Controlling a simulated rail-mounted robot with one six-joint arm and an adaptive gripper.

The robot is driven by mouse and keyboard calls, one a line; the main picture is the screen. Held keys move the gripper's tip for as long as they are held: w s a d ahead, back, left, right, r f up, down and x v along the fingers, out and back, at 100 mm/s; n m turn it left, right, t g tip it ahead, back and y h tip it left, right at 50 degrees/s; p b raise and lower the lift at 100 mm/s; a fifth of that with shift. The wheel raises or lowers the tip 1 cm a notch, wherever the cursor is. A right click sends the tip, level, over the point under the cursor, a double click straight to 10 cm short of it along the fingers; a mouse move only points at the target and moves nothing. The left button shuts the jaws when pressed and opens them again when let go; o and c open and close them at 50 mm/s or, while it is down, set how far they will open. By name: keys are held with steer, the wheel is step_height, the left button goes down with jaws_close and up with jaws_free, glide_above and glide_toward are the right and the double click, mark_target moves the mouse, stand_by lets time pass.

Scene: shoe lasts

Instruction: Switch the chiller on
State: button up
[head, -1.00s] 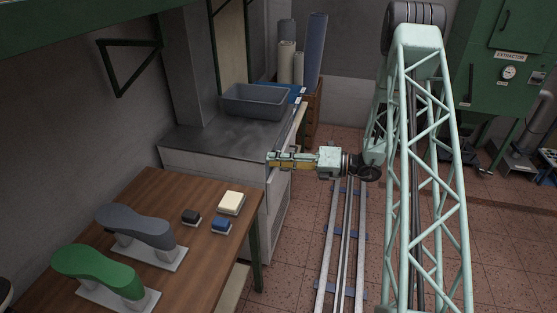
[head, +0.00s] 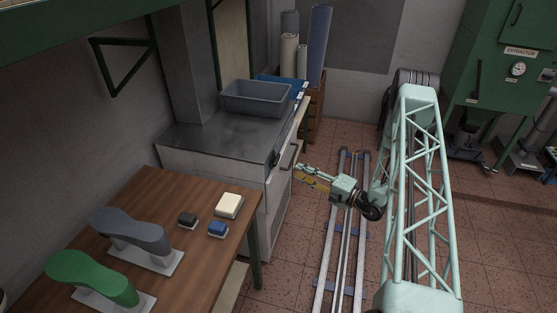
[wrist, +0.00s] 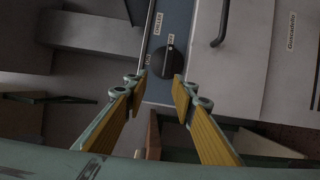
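The chiller is a pale cabinet with a steel top (head: 235,132) and a handle on its front, left of my gripper in the head view. In the wrist view its blue-grey panel (wrist: 183,22) carries a dark rotary knob (wrist: 163,64) with small white labels around it, too small to read surely. My gripper (wrist: 158,92) is open and empty, its yellow-lined fingers spread. The knob shows just beyond the gap between the fingertips, with no clear contact. In the head view my gripper (head: 299,173) is beside the cabinet front, apart from it.
A cabinet handle (wrist: 222,28) is right of the knob in the wrist view. A grey tub (head: 255,98) stands on the steel top. A wooden table (head: 190,275) with shoe lasts and small blocks is at front left. Floor rails (head: 340,250) run beside the cabinet.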

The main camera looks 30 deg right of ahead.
mark_target(278, 161)
steer(key=shift+d+f+m+h, duration=0.4)
steer(key=shift+d+f+m, duration=0.1)
steer(key=shift+d+f, duration=0.3)
steer(key=shift+w+a, duration=0.1)
steer(key=shift+a, duration=0.1)
steer(key=shift+r+x, duration=0.2)
steer(key=shift+x, duration=6.6)
jaws_close()
